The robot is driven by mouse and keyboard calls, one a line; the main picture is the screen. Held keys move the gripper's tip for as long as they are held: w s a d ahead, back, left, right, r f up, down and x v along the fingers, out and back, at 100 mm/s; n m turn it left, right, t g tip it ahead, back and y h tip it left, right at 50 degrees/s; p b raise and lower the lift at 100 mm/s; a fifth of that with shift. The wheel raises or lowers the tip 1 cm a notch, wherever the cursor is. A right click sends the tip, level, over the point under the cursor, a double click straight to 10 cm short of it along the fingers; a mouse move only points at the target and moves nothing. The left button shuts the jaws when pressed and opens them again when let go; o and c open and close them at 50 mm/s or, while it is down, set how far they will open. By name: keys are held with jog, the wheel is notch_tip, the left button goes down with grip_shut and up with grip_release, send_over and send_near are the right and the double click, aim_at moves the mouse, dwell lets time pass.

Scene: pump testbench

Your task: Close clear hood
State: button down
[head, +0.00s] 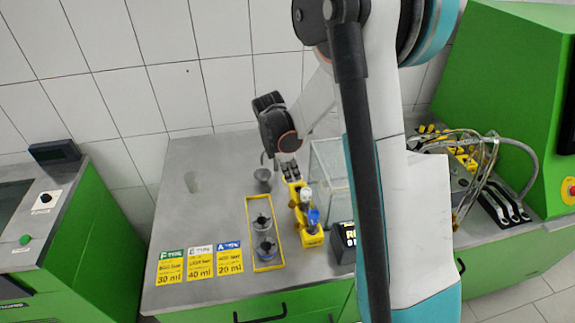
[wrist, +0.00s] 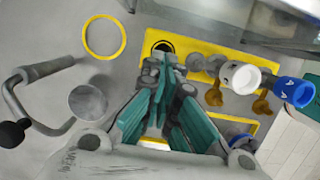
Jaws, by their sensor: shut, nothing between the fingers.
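The clear hood (head: 328,165) is a see-through box with pale edges on the bench, right of my gripper in the head view. My arm covers its right side, and I cannot tell how far open it is. My gripper (head: 287,168) is above the bench, left of the hood and near the yellow valve holder (head: 310,234). In the wrist view, my gripper (wrist: 168,68) has its green-padded fingers together with nothing held, over the yellow-edged plate.
A yellow frame (head: 251,238) holds small vessels, with volume labels (head: 200,263) to its left. A small grey cup (head: 262,176) stands behind. Valves with white (wrist: 242,77) and blue (wrist: 294,91) caps are close right of my fingers.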

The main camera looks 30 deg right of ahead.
jog(key=shift+s+d+r, duration=0.1)
jog(key=shift+s+d, duration=0.2)
jog(key=shift+d, duration=0.6)
jog(key=shift+s+d+r, duration=0.1)
jog(key=shift+s+d, duration=0.15)
jog(key=shift+d, duration=0.65)
jog(key=shift+d, duration=0.1)
jog(key=s+d+b, duration=0.1)
jog(key=s+d, duration=0.2)
jog(key=d, duration=0.8)
jog(key=s+d+b, duration=0.1)
jog(key=s+d, duration=0.2)
jog(key=d, duration=0.7)
jog(key=shift+s+d, duration=0.15)
jog(key=shift+d, duration=0.2)
jog(key=a+r, duration=0.2)
jog(key=r, duration=0.1)
jog(key=w+a+r+p, duration=0.1)
jog(key=a+r, duration=0.1)
jog(key=r, duration=0.1)
jog(key=a+r, duration=0.2)
jog(key=r, duration=0.1)
jog(key=shift+w+a+r+p, duration=0.2)
jog(key=shift+w+r+p, duration=0.15)
jog(key=shift+w+p, duration=0.05)
